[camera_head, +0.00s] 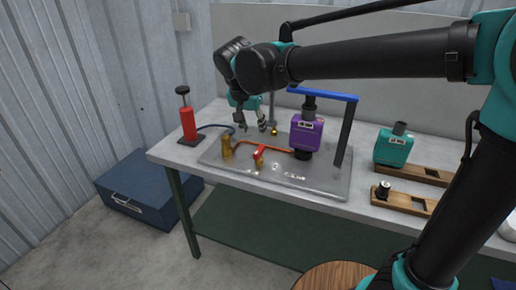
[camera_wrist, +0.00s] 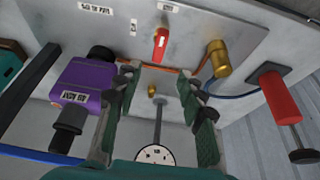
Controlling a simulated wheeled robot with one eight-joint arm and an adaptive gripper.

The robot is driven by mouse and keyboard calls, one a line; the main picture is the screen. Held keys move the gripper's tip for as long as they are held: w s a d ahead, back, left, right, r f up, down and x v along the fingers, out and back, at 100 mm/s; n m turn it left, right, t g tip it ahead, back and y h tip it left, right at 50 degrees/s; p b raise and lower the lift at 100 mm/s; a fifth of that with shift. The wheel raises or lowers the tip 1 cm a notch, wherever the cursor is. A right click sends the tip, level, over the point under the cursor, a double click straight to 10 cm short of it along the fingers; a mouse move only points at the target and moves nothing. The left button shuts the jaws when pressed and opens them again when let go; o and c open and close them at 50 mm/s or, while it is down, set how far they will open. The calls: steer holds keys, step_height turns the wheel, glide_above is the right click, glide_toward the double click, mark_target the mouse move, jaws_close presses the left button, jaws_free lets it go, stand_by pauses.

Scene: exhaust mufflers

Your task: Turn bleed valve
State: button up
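My gripper (camera_head: 253,123) is open and empty, pointing down above the back left of the metal test plate (camera_head: 320,186). Its two fingers frame the wrist view (camera_wrist: 163,78). A small brass knob (camera_head: 274,131) sits behind it at the foot of a thin post; it shows between the fingers in the wrist view (camera_wrist: 152,90), apart from them. A red-handled valve (camera_head: 260,152) on a brass body stands on the orange pipe, also in the wrist view (camera_wrist: 161,44). I cannot tell which one is the bleed valve, as the labels are unreadable.
A brass cylinder (camera_head: 226,148) and purple muffler (camera_head: 306,132) flank the valve. A round gauge (camera_wrist: 157,155) tops the post. A blue bar (camera_head: 323,94) spans above. A red pump (camera_head: 188,122) stands left; a teal muffler (camera_head: 392,147) and wooden holders (camera_head: 405,200) lie right.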

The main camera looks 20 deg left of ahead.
mark_target(259, 150)
steer(key=x, duration=1.2)
steer(key=shift+f, duration=0.15)
steer(key=shift+c, duration=0.2)
jaws_close()
